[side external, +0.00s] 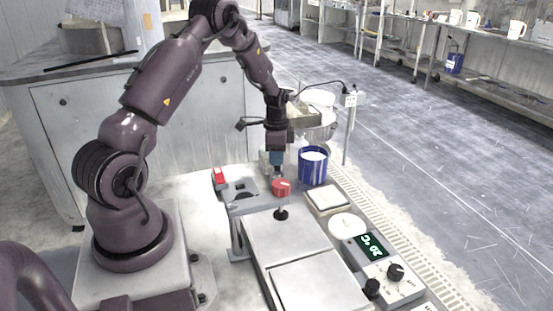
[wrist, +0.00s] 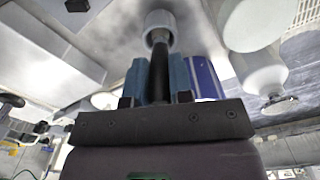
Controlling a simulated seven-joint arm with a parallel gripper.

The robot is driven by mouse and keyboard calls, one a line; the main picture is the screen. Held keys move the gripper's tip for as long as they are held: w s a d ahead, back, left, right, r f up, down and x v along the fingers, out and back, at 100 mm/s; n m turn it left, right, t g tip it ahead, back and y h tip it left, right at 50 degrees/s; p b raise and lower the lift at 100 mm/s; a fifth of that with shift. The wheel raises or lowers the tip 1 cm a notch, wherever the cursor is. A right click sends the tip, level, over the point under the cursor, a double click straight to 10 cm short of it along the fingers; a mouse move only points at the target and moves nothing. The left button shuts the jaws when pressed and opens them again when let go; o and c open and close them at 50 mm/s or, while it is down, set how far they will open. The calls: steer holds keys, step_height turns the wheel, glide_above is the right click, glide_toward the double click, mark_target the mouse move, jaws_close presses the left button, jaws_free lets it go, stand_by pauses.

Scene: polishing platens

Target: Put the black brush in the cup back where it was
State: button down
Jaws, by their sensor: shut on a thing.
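My gripper (side external: 277,160) points down, just left of the blue cup (side external: 313,168) and above the machine with the red knob (side external: 281,187). In the wrist view its teal fingers are shut on the black brush (wrist: 160,72). The brush's black handle runs out between the fingers to a pale, rounded end (wrist: 160,27). In the side view the brush is small and mostly hidden by the gripper. The blue cup has white stripes and a pale inside; part of it shows beside the fingers in the wrist view (wrist: 204,76). The brush is outside the cup.
A flat grey platen (side external: 285,240) lies in front. A white square tray (side external: 327,199), a round white dish (side external: 347,226) and a control box with a green display (side external: 371,246) stand to the right. A thin pole (side external: 349,130) rises behind the cup.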

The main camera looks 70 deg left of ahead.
steer(key=shift+f, duration=0.5)
steer(key=c, duration=1)
jaws_free()
steer(key=shift+f, duration=0.15)
step_height(320, 180, up, 12)
steer(key=shift+r, duration=0.15)
steer(key=d+r+n+t, duration=0.1)
steer(key=d+r+t, duration=0.1)
steer(key=d+r, duration=0.8)
steer(key=s+d+r+n+t, duration=0.1)
steer(key=s+d+r, duration=0.1)
steer(key=s+d, duration=0.3)
steer(key=s+d+r+n+t, duration=0.1)
steer(key=s+d+r, duration=0.1)
steer(key=s+d, duration=0.3)
steer(key=s+d+r+n+t, duration=0.1)
steer(key=s+d+r, duration=0.1)
steer(key=s+d, duration=0.3)
steer(key=shift+s+d+r+n+t, duration=0.1)
steer(key=shift+s+d+n+t, duration=0.1)
steer(key=shift+d, duration=0.7)
steer(key=shift+s+d+n+t, duration=0.1)
steer(key=shift+s+d, duration=0.05)
steer(key=shift+d, duration=0.75)
